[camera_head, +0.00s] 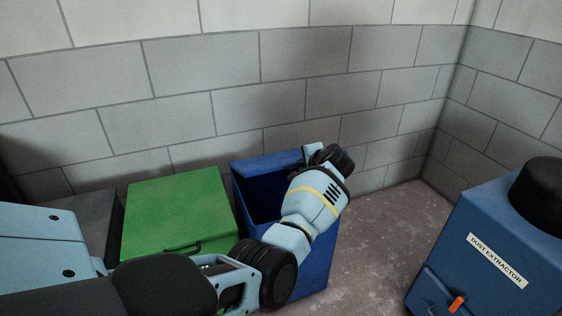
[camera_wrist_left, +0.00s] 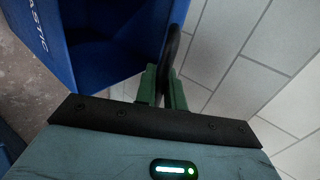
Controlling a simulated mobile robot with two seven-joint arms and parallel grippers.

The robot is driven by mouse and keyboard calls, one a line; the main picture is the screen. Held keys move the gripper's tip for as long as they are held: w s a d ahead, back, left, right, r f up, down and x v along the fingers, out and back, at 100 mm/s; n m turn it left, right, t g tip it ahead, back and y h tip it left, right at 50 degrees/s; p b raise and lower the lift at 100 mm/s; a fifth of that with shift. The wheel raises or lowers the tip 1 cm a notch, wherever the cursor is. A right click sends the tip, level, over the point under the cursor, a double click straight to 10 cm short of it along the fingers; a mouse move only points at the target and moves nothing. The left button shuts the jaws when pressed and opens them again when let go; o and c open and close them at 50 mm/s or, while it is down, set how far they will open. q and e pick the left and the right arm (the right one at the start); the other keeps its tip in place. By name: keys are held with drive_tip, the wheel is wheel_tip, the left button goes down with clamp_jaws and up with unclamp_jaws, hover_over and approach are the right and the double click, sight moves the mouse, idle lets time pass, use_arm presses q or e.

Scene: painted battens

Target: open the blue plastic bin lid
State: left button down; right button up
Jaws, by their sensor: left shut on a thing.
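The blue plastic bin (camera_head: 316,262) stands beside the green bin, and its dark inside shows, so its lid is up off the opening. The lid (camera_head: 262,170) appears tilted back toward the wall; its exact angle is hard to tell. My left arm reaches across the bin, and my left gripper (camera_head: 312,152) is at the lid's upper right. In the left wrist view, the green fingers of my left gripper (camera_wrist_left: 161,88) are shut on the black handle (camera_wrist_left: 173,46), beside the blue bin (camera_wrist_left: 66,38) with part of its lettering. My right gripper is not in view.
A green bin (camera_head: 175,210) with a closed lid and black handle stands to the left, with a dark grey bin (camera_head: 92,218) past it. A block wall (camera_head: 240,105) is close behind. A blue dust extractor (camera_head: 480,225) stands at right, with bare floor (camera_head: 380,240) between.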

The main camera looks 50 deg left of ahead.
use_arm(q)
drive_tip(key=shift+h, duration=0.5)
drive_tip(key=r, duration=0.1)
drive_tip(key=a+r+p, duration=0.2)
drive_tip(key=r, duration=0.1)
drive_tip(key=shift+w+a, duration=0.25)
drive_tip(key=shift+w, duration=0.1)
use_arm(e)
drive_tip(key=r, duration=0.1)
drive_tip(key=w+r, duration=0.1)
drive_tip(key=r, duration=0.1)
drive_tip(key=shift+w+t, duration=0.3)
use_arm(q)
drive_tip(key=shift+f, duration=0.1)
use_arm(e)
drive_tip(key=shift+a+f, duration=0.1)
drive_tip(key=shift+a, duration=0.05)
